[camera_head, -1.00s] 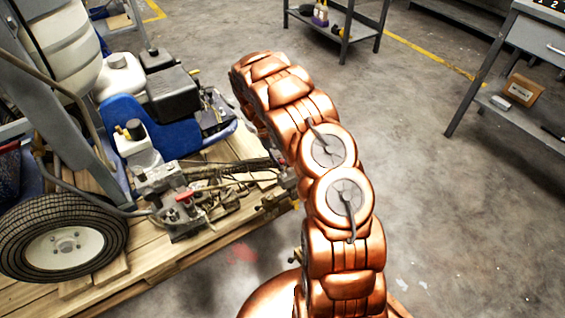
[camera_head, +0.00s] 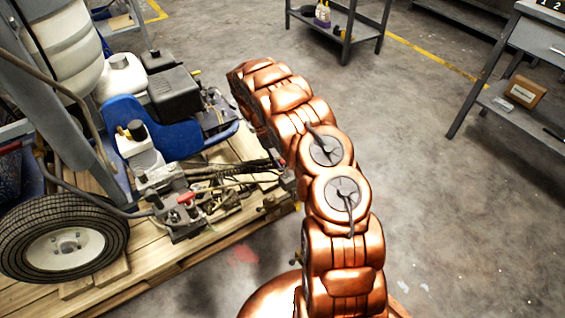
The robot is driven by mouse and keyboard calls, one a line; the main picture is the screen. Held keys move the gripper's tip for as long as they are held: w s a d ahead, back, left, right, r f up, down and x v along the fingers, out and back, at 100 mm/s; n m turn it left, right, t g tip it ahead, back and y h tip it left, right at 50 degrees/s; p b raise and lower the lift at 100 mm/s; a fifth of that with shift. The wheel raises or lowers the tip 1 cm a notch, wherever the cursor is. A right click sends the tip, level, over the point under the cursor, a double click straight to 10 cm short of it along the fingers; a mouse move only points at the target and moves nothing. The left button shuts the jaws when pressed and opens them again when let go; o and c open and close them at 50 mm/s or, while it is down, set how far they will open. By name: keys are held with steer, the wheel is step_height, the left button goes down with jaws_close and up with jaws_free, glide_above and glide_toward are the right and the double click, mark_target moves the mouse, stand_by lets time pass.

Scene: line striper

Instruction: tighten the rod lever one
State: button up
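The line striper (camera_head: 165,130) stands on a wooden pallet on the left. Its front linkage, with rods, cables and a small red-handled part (camera_head: 186,198), lies left of my copper-coloured arm. A thin rod assembly (camera_head: 235,172) runs right from the linkage toward my arm. I cannot tell which part is rod lever one. My arm rises from the bottom, bends over, and its far links reach up and left beside the machine. My gripper cannot be made out; the arm hides the area beyond the rod ends.
A black tyre with a white hub (camera_head: 62,247) sits at the lower left on the pallet (camera_head: 180,268). A grey shelf cart (camera_head: 340,22) stands at the back. A workbench (camera_head: 530,50) with a cardboard box (camera_head: 525,92) is at the right. The floor right of my arm is clear.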

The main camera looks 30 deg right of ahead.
steer(key=o, duration=0.4)
steer(key=shift+c, duration=0.2)
steer(key=shift+r, duration=0.1)
